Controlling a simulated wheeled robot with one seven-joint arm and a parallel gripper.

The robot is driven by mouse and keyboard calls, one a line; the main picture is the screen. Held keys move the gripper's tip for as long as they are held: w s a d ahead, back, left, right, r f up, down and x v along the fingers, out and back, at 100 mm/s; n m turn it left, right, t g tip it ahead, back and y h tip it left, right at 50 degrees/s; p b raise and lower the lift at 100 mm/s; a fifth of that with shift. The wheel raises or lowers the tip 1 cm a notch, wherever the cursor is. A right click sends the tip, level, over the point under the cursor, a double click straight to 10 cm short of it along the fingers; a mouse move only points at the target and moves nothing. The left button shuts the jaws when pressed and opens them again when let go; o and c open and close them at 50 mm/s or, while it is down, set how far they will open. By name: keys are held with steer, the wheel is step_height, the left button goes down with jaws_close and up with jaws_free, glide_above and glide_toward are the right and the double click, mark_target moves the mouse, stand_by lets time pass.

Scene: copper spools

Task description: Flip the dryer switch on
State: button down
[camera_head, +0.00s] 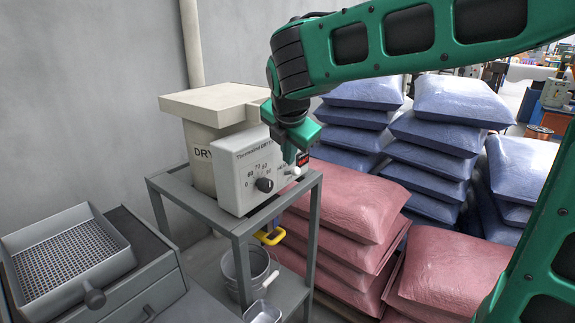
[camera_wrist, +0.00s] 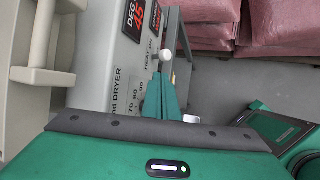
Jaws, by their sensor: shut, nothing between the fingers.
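The dryer is a cream hopper (camera_head: 222,103) with a white control box (camera_head: 232,170) on a grey metal stand. The box front has a black dial (camera_head: 264,185) and, to its right, a switch with a white round tip (camera_head: 293,171). In the wrist view the white switch tip (camera_wrist: 166,55) is beside the "HEAT ON" lettering, on the panel edge (camera_wrist: 100,60). My gripper (camera_head: 290,156) is at the box's right front, just above the switch. In the wrist view my gripper (camera_wrist: 161,78) is shut and empty, its fingertips close to the switch tip; contact cannot be told.
Pink sacks (camera_head: 345,205) and blue sacks (camera_head: 440,130) are stacked right of the stand (camera_head: 240,232). A metal bucket (camera_head: 248,268) sits on its lower shelf. A mesh tray (camera_head: 70,262) is at the left. A grey wall (camera_head: 100,90) stands behind.

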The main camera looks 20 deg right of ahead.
steer(key=shift+v, duration=1.2)
steer(key=s+d+f+m+g, duration=0.2)
steer(key=s+d+f+m, duration=0.2)
steer(key=s+d+m, duration=0.4)
steer(key=s+d+f+m+g, duration=0.2)
steer(key=s+d+f+m, duration=0.2)
steer(key=s+d+m, duration=0.5)
steer(key=s+d+f+m+g+y, duration=0.1)
steer(key=s+d+f+m, duration=0.1)
steer(key=s+m, duration=0.4)
steer(key=s+d+f+m+g+y, duration=0.1)
steer(key=s+d+f+m, duration=0.1)
steer(key=s+f+m, duration=0.3)
steer(key=s+m, duration=0.2)
steer(key=s, duration=0.2)
steer(key=shift+s+f+m, duration=0.15)
steer(key=shift+s+m, duration=0.05)
steer(key=shift+m, duration=0.1)
steer(key=shift+d, duration=0.1)
